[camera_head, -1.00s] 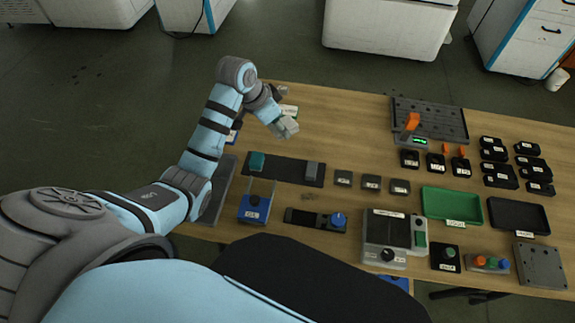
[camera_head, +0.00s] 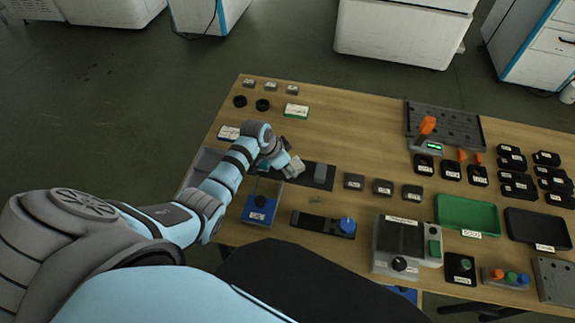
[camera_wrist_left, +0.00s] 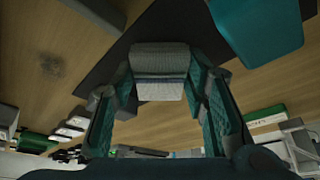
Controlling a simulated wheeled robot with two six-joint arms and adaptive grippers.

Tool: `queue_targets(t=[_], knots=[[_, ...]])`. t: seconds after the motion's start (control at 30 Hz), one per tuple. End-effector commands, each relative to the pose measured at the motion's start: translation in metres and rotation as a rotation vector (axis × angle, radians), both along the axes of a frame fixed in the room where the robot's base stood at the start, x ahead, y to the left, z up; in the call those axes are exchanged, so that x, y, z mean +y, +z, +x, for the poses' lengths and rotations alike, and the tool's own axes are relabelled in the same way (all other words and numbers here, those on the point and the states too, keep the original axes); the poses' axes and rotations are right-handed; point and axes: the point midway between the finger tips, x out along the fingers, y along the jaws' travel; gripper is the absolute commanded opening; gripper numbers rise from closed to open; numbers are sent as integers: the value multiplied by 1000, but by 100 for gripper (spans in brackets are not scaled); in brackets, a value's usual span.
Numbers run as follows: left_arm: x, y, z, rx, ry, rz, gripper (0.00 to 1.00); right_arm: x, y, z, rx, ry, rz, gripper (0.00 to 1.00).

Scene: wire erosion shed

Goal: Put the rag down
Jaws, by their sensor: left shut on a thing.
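The rag (camera_head: 294,168) is a small pale grey folded cloth. My left gripper (camera_head: 284,162) is shut on it, over the dark mat (camera_head: 328,186) at the table's left part. In the left wrist view the rag (camera_wrist_left: 160,72) sits between the two fingers, with the dark mat (camera_wrist_left: 103,88) behind it. I cannot tell whether the rag touches the mat. A dark smudge (camera_wrist_left: 50,65) marks the wood there; it also shows faintly in the head view (camera_head: 316,199). My right gripper is not in view.
A grey block (camera_head: 320,173) stands on the mat right of the rag, and a teal block (camera_wrist_left: 265,25) shows close by in the wrist view. A blue box (camera_head: 260,208) and a black fixture with a blue knob (camera_head: 347,225) are nearer. Bare wood (camera_head: 345,125) lies behind.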

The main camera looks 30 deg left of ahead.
Motion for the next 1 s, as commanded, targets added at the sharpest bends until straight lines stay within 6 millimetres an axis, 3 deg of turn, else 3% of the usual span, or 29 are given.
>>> queue_targets(t=[0.07,0.1,0.2,0.5,0.63,1.0], knots=[[0,-3,0,0,0,0,0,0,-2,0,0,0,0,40],[0,-3,0,0,0,0,47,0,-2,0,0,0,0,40],[0,-2,0,0,0,0,61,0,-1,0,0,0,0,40],[0,-1,0,0,0,0,61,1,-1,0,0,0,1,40],[2,10,-2,-1,0,0,61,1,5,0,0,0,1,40],[19,90,-31,-3,-2,3,61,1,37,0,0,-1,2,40]])
